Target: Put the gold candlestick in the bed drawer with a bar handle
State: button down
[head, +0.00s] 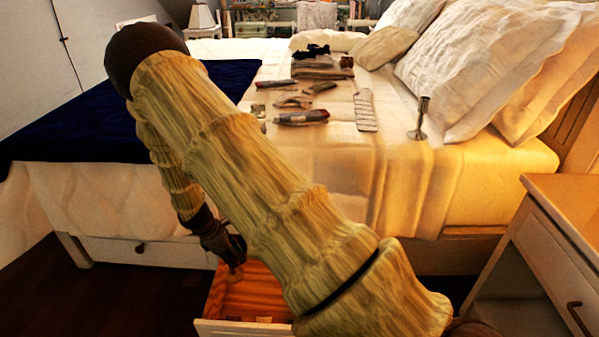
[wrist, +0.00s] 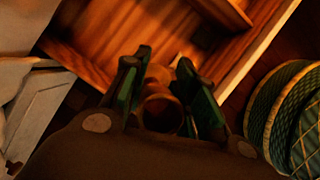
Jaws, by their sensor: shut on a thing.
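The gold candlestick (wrist: 158,76) is between my gripper's fingers (wrist: 164,62) in the wrist view, its round hollow end towards the camera. In the head view my gripper (head: 233,262) points down at the open bed drawer (head: 212,296), over its back left part. My gripper is shut on the candlestick, of which only a small brownish bit shows in the head view. The drawer's bare wooden inside also fills the top of the wrist view (wrist: 110,35). My arm hides the drawer's right part, and its handle is out of sight. I cannot tell whether the candlestick touches the drawer floor.
Another bed drawer (head: 170,252) with a round knob is closed at left. A nightstand (head: 560,215) stands at right. A round green patterned thing (wrist: 285,110) is right of the drawer.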

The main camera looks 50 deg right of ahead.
aim_at(238, 268)
jog(key=d+f+n+b, duration=0.1)
jog(key=d+f+b, duration=0.1)
jog(key=f+b, duration=0.3)
jog(key=w+d+f+n+t+b, duration=0.1)
jog(key=f+b, duration=0.3)
jog(key=f, duration=0.5)
jog(key=w+d+f+n+b, duration=0.1)
jog(key=d+f+n+b, duration=0.1)
jog(key=f+b, duration=0.3)
jog(key=shift+d+f+t+h+b, duration=0.15)
jog(key=shift+d+f, duration=0.15)
jog(key=shift+f, duration=0.35)
jog(key=shift+d+f+t+h+b, duration=0.15)
jog(key=shift+d+f, duration=0.1)
jog(key=shift+f, duration=0.4)
jog(key=shift+r, duration=0.1)
jog(key=c, duration=1.1)
grip_release()
jog(key=shift+c, duration=0.2)
jog(key=p+v, duration=0.6)
jog(key=v, duration=0.6)
jog(key=shift+p, duration=0.3)
